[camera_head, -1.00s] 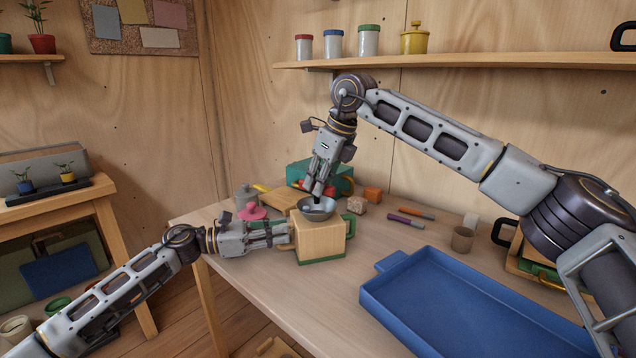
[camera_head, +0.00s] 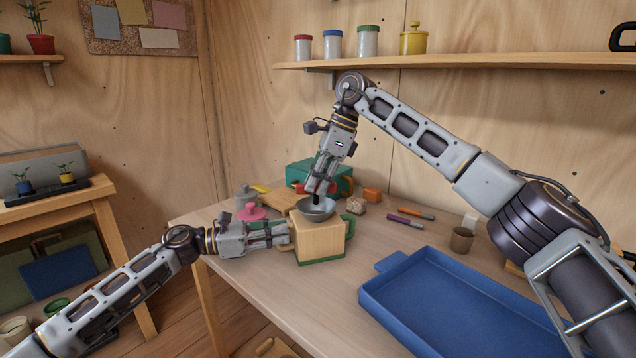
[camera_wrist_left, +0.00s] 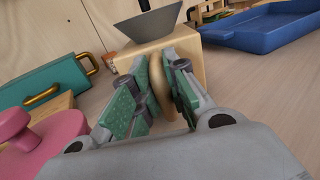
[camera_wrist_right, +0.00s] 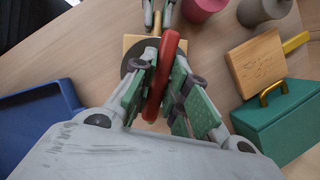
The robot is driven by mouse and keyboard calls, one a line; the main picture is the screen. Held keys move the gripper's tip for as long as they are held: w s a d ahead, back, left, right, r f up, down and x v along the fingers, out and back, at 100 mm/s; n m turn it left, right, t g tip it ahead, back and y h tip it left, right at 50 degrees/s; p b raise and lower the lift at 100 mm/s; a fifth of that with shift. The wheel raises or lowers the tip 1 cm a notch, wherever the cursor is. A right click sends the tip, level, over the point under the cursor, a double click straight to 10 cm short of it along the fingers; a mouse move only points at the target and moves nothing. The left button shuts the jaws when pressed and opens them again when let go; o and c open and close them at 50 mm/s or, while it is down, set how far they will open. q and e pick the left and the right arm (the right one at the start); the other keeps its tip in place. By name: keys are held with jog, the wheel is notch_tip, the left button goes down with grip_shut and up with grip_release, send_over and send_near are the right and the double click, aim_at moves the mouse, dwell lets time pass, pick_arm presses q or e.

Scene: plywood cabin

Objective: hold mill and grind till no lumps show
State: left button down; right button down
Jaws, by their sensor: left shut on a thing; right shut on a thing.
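The mill is a wooden box (camera_head: 320,243) with a green base and a grey metal bowl (camera_head: 317,213) on top. It stands upright on the table. My left gripper (camera_head: 288,236) is shut on the mill's wooden side handle (camera_wrist_left: 157,75), seen between its fingers in the left wrist view. My right gripper (camera_head: 318,192) is above the bowl, shut on the red crank (camera_wrist_right: 165,75), which lies between its fingers in the right wrist view. The bowl's inside is mostly hidden, so I cannot tell whether lumps show.
A blue tray (camera_head: 375,291) lies to the right on the table. A teal box (camera_head: 300,172), wooden board (camera_head: 282,200), pink lidded thing (camera_head: 251,212) and grey pot (camera_head: 243,196) stand behind and left. Markers (camera_head: 415,213) and a brown cup (camera_head: 461,240) are at the back right.

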jog(key=shift+n+g, duration=0.3)
jog(key=shift+n, duration=0.4)
jog(key=c, duration=1.4)
grip_release()
jog(key=shift+r, duration=0.15)
jog(key=shift+v, duration=5.9)
jog(key=shift+d, duration=0.1)
